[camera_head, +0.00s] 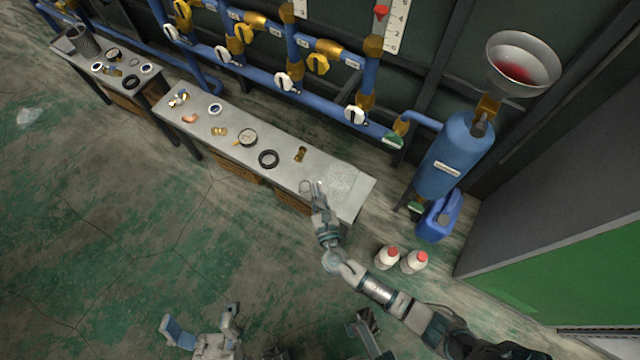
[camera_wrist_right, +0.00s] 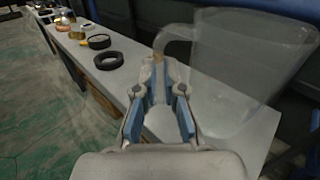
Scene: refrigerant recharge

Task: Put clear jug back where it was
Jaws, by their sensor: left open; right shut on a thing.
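The clear jug (camera_head: 341,179) is see-through and faint at the right end of the near bench (camera_head: 360,190). In the right wrist view the jug (camera_wrist_right: 245,65) fills the upper right, its handle (camera_wrist_right: 172,38) curving down toward my fingers. My right gripper (camera_head: 316,190) is shut on the handle; it also shows in the right wrist view (camera_wrist_right: 158,95). The jug looks about upright over the bench top; I cannot tell whether its base touches it. My left gripper (camera_head: 205,326) is open and empty, low in the head view, away from the bench.
A black ring (camera_head: 268,159), a gauge (camera_head: 248,137) and brass fittings (camera_head: 300,154) lie left of the jug. Blue pipes with valves run behind. A blue tank with a funnel (camera_head: 522,65), a blue canister (camera_head: 439,215) and two white bottles (camera_head: 387,257) are at right.

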